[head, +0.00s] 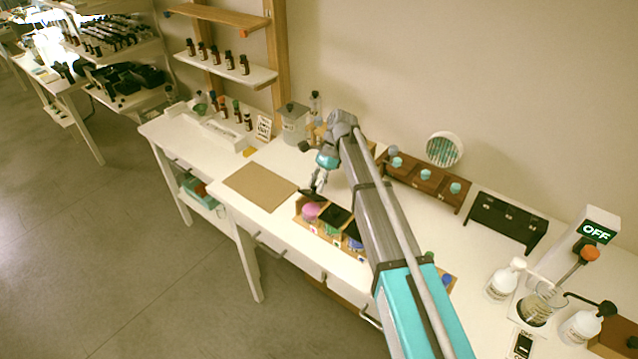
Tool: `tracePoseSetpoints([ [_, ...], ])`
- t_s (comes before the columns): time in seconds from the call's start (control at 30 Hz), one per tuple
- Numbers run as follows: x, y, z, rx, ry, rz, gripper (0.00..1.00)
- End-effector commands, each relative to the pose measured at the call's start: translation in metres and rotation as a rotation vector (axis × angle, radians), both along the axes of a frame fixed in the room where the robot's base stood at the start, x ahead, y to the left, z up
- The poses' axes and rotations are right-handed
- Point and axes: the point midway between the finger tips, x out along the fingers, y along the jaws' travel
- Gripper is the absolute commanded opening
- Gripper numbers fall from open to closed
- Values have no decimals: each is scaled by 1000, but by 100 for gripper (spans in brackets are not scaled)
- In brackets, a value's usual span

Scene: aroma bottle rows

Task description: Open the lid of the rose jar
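A wooden box (300,221) on the white table holds a row of small jars. The jar with pink contents (311,212), which looks like the rose jar, is at its left end. A dark flap, apparently its lid (312,195), stands raised behind the pink. My gripper (317,188) points down just above and behind the pink jar, close to the raised lid. I cannot tell whether it touches the lid, and its fingers are too small to read.
A brown board (260,187) lies left of the box. A dark wooden stand with teal-topped jars (426,174) and a black case (507,222) are behind and right. White bottles (504,280) stand at the right. My arm hides part of the box's right side.

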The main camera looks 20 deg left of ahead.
Motion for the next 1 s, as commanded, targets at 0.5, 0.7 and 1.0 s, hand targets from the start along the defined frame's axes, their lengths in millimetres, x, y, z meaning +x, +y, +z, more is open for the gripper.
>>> tracePoseSetpoints([
  [0.5,2,-1,0,3,0,-4,76],
  [0.7,2,-1,0,4,-1,-3,76],
  [1.0,0,-47,-6,44,-72,21,76],
])
